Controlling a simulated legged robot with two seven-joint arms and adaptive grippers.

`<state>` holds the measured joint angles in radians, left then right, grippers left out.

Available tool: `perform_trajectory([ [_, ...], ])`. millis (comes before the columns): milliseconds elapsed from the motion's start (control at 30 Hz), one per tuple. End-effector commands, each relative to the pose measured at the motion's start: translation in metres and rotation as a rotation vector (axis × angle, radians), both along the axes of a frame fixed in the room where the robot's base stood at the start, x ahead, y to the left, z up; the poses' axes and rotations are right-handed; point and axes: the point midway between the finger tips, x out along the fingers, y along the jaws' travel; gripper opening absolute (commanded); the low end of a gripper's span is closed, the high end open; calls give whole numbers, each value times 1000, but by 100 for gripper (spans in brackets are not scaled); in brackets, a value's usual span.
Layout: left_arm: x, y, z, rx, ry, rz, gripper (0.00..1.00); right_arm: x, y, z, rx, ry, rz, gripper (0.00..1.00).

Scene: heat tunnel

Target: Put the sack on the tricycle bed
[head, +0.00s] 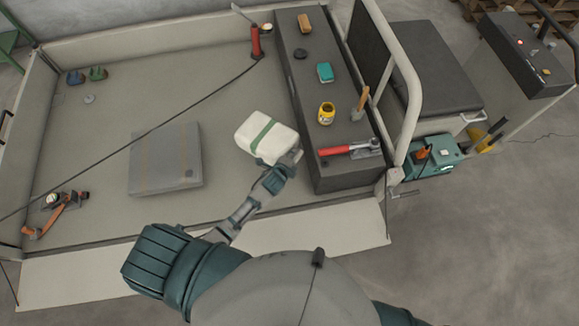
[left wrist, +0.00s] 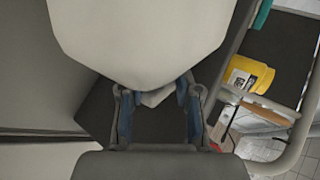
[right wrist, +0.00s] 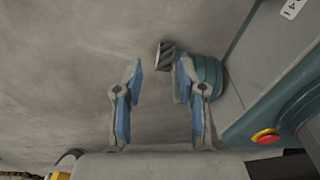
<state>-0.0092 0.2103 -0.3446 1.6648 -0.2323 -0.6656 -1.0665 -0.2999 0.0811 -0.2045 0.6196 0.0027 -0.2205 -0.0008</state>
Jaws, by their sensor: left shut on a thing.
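The sack (head: 264,138) is a white, rounded bundle with a green band, over the right part of the grey tricycle bed (head: 215,95) in the head view. My left gripper (head: 291,158) is at its lower right corner. In the left wrist view, the fingers of my left gripper (left wrist: 158,100) are shut on a small corner of the sack (left wrist: 140,35). I cannot tell whether the sack's underside touches the bed. My right gripper (right wrist: 158,78) is open and empty in the right wrist view; it is not clear in the head view.
A grey strapped box (head: 166,158) lies on the bed, left of the sack. A dark bench (head: 305,100) on the right holds a yellow jar (head: 326,113), a teal block (head: 325,72) and a red-handled tool (head: 350,150). A dark cord crosses the bed. Bare bed lies behind the sack.

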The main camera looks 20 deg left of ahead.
Motion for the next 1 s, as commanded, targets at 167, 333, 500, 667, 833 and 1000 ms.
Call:
perform_trajectory([
  [167,2,-3,-36,1,-6,-2,0,24,2,-3,8,-15,-4,40],
  [333,2,2,-51,-4,-9,-3,0,34,7,1,3,-18,-8,40],
  [500,2,5,-71,-10,-6,-2,0,48,13,3,0,-25,-10,40],
  [667,2,3,-91,-6,-8,-2,0,65,15,6,5,-31,-12,40],
  [833,2,-1,-94,-4,-8,-3,0,69,13,8,8,-32,-12,40],
  [1000,0,-2,-97,-5,1,0,45,69,12,8,9,-32,-12,40],
])
